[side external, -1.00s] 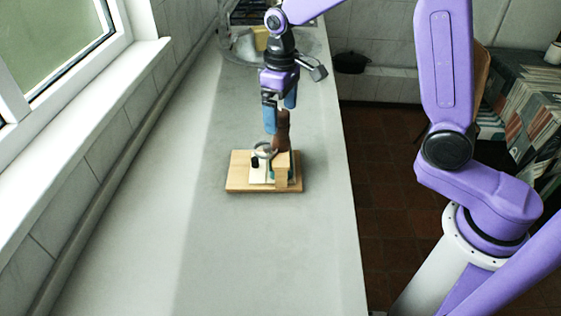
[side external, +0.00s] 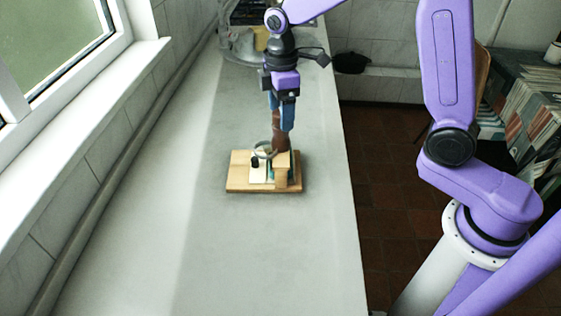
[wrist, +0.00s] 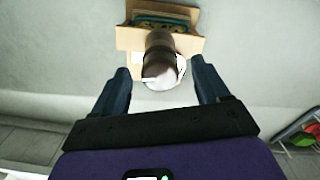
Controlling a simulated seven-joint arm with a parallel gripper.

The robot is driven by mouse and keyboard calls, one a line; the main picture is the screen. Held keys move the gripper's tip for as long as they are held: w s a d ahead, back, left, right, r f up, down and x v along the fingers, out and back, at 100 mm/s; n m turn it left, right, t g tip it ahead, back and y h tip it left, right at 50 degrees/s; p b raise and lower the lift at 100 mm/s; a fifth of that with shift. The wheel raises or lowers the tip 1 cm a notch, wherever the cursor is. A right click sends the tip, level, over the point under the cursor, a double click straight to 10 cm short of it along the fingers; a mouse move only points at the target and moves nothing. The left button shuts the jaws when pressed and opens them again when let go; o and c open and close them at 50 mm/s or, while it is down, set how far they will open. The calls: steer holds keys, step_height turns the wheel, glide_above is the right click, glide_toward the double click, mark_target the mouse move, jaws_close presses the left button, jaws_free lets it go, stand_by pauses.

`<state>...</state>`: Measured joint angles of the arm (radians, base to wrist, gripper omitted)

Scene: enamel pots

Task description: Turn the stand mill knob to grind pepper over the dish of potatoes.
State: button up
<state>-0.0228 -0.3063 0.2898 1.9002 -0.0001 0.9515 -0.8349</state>
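The brown pepper mill (side external: 280,139) stands upright in a wooden stand (side external: 282,162) on a wooden base board (side external: 238,184) on the counter. In the wrist view the mill (wrist: 160,45) is seen from above, with a pale, shiny top end. My gripper (side external: 280,118) points down over the mill; the wrist view shows its blue fingers (wrist: 160,76) apart, on either side of the mill's top, with gaps visible. A teal-edged item (wrist: 160,18), possibly the dish, sits beyond the mill on the board, partly hidden. I cannot make out potatoes.
A pale ring and a small black part (side external: 255,162) are beside the mill. The grey counter (side external: 210,250) is clear around the board. A clear bowl-like item (side external: 238,42) is at the back. The counter ends at right above a tiled floor (side external: 375,215).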

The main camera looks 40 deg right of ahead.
steer(key=c, duration=0.9)
steer(key=m, duration=0.4)
steer(key=shift+m, duration=0.4)
steer(key=m, duration=0.5)
steer(key=shift+m, duration=0.3)
steer(key=m, duration=0.5)
steer(key=shift+m, duration=0.3)
steer(key=m, duration=0.4)
steer(key=shift+m, duration=0.4)
steer(key=o, duration=1.5)
